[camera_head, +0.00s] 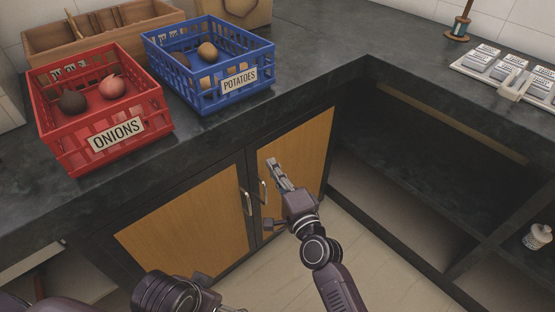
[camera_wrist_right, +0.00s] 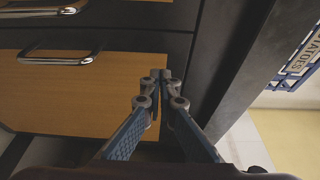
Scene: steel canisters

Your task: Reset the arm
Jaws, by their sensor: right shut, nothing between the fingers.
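My right gripper (camera_head: 279,174) is in front of the wooden cabinet doors, below the counter's front edge. Its fingers are together and hold nothing. In the right wrist view, the closed fingertips (camera_wrist_right: 160,76) meet in the middle of the picture, in front of the cabinet front. Part of my left arm (camera_head: 165,294) shows at the bottom edge of the head view. The fingers of my left gripper are outside the picture.
A red onion crate (camera_head: 70,155) and a blue potato crate (camera_head: 205,98) stand on the dark counter (camera_head: 330,45). Metal handles (camera_head: 247,203) stick out from the doors near my right gripper. Open shelves (camera_head: 400,205) are to the right. A tray of containers (camera_head: 480,70) is at the far right.

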